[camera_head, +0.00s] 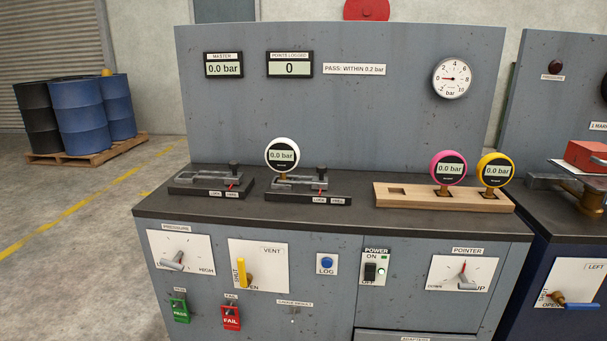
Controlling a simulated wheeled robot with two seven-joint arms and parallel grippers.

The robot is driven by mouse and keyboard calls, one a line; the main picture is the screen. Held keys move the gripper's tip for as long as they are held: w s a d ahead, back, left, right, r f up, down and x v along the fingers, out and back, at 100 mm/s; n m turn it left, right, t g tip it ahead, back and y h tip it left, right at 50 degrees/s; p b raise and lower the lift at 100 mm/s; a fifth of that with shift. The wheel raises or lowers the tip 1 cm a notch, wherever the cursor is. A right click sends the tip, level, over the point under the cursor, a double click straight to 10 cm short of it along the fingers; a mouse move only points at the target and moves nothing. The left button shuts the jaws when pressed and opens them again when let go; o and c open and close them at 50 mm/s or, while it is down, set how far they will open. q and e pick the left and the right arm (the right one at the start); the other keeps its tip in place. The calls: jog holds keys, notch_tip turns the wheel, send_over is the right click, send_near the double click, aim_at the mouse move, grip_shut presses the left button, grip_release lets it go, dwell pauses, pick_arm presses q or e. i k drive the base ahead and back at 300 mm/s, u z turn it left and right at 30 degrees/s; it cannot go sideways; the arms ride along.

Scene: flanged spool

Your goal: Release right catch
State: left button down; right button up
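The right catch (300,183) is a grey metal clamp on a dark base plate on the bench top, with a black knob (321,172) at its right end. Its base carries LOCK and FREE labels, and its small red pointer appears to be over the LOCK label. A white digital gauge (281,156) reading 0.0 bar stands upright at this catch's left end. A similar left catch (205,180) holds no gauge, and its red pointer appears to be over FREE. Neither of my grippers is in view.
A wooden rack (415,195) holds a pink gauge (447,168) and a yellow gauge (494,170), with one empty slot. A grey panel (340,120) rises behind the bench. Levers and switches line the bench front. A second bench with a red block (587,155) stands at right.

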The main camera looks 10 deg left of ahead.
aim_at(320, 183)
jog(key=u, duration=1.25)
jog(key=i, duration=0.85)
jog(key=z, duration=1.6)
